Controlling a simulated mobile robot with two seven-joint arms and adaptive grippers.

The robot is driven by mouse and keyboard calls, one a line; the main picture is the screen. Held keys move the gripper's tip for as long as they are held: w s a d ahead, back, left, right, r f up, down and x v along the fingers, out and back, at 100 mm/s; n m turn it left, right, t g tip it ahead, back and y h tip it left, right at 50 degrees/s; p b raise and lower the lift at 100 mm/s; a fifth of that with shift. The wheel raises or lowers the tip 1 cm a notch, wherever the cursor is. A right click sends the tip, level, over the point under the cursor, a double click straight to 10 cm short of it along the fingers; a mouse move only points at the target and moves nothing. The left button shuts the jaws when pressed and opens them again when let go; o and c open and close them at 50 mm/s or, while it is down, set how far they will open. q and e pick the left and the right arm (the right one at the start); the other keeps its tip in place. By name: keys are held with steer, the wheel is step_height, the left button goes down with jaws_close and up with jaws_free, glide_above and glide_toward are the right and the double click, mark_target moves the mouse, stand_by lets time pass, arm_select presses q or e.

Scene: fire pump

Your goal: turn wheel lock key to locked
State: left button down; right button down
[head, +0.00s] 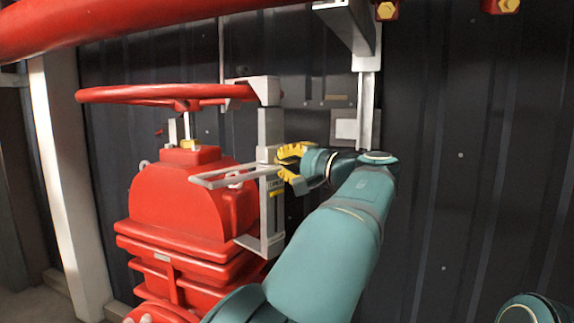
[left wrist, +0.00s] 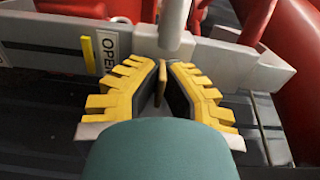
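The wheel lock is a grey metal bracket (head: 271,135) standing beside the red handwheel (head: 165,93), with a long grey loop (head: 225,177) reaching left. My left gripper (head: 279,161) is at the bracket's right side. In the left wrist view its yellow fingers (left wrist: 165,68) converge on a thin tan piece, which looks like the key (left wrist: 162,82). The tips appear shut on it; small gaps cannot be ruled out. The key's slot is hidden. A label reading "OPEN" (left wrist: 108,50) with a yellow bar is left of the fingers. My right gripper is not in view.
The red valve body (head: 185,200) stands left of the bracket. A red pipe (head: 120,22) crosses above. A grey post (head: 366,105) hangs behind my left wrist, before a dark ribbed wall (head: 480,150).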

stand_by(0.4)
arm_select(q)
steer(key=c, duration=1.1)
jaws_free()
steer(key=shift+a, duration=0.15)
steer(key=shift+c, duration=0.2)
steer(key=shift+d, duration=0.2)
steer(key=v, duration=1.1)
steer(key=shift+s+d, duration=0.25)
steer(key=shift+d, duration=0.05)
